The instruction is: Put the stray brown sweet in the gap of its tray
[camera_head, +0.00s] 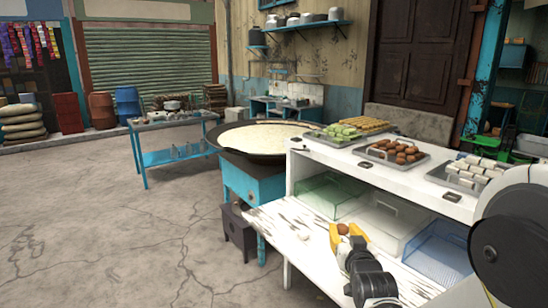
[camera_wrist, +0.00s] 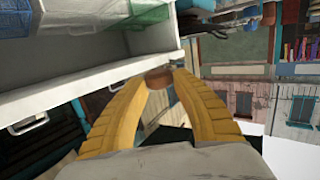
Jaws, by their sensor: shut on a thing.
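The brown sweet (camera_head: 343,229) is between the yellow fingertips of my gripper (camera_head: 347,232), above the lower white board of the stall. In the wrist view the sweet (camera_wrist: 158,77) is pinched where the fingertips of my gripper (camera_wrist: 158,80) come together. The metal tray (camera_head: 367,154) with several brown sweets stands on the upper white counter, above and to the right of my gripper.
A tray of green sweets (camera_head: 343,132) is left of the brown ones, and a tray of white sweets (camera_head: 468,172) is right. A small pale ball (camera_head: 304,236) lies on the lower board. Green, clear and blue containers (camera_head: 440,250) fill the shelf beneath the counter.

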